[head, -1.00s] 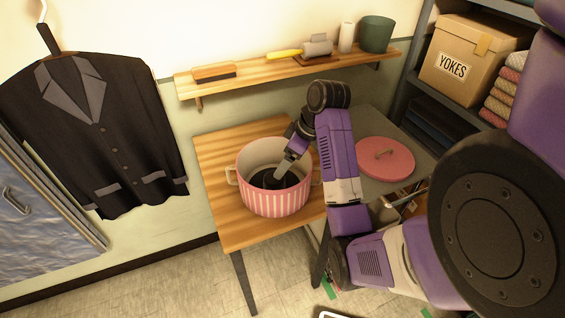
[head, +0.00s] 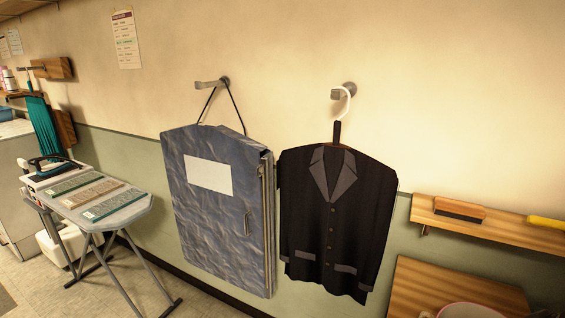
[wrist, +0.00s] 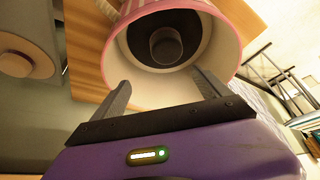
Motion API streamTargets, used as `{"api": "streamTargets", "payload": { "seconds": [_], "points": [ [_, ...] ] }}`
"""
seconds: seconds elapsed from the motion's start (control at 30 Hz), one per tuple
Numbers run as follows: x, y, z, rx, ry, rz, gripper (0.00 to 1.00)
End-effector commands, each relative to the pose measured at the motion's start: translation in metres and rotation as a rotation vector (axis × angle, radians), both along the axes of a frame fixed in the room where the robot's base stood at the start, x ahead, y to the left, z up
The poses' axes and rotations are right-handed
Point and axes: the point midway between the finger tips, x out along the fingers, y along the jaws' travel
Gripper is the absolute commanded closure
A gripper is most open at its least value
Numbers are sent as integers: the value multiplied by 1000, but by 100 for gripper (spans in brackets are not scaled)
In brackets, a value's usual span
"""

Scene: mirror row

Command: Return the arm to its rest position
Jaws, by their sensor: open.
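My gripper (wrist: 162,88) shows in the wrist view with its two fingers spread apart and nothing between them. It is at the open mouth of a pink and white striped pot (wrist: 226,48). A dark round, cup-like thing (wrist: 165,45) stands inside the pot, beyond the fingertips. How far the fingers are from the rim is hard to tell. In the head view only a sliver of the pot's rim (head: 470,306) shows at the bottom right edge. My arm and gripper are out of the head view.
The pot stands on a wooden table (head: 425,285). A wooden shelf (head: 510,235) with a brush (head: 460,209) is above it. A dark jacket (head: 335,220) and a blue-grey garment bag (head: 222,225) hang on the wall. An ironing board (head: 130,212) stands left.

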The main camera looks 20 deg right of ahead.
Motion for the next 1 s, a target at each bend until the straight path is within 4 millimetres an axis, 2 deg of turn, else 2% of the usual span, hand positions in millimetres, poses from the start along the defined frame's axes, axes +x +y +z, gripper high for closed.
{"api": "streamTargets", "payload": {
  "seconds": [0.1,0.2,0.27,0.37,0.47,0.67,0.87,1.0],
  "points": [
    [17,-37,25,-122,-119,-134,13],
    [26,-59,40,-229,-245,-263,13],
    [35,-59,42,-277,-321,-319,13],
    [47,-44,41,-339,-441,-388,13],
    [56,-14,38,-382,-560,-426,13],
    [61,64,34,-413,-761,-432,13],
    [46,151,34,-391,-917,-378,13],
    [25,210,37,-352,-999,-314,13]
  ]
}}
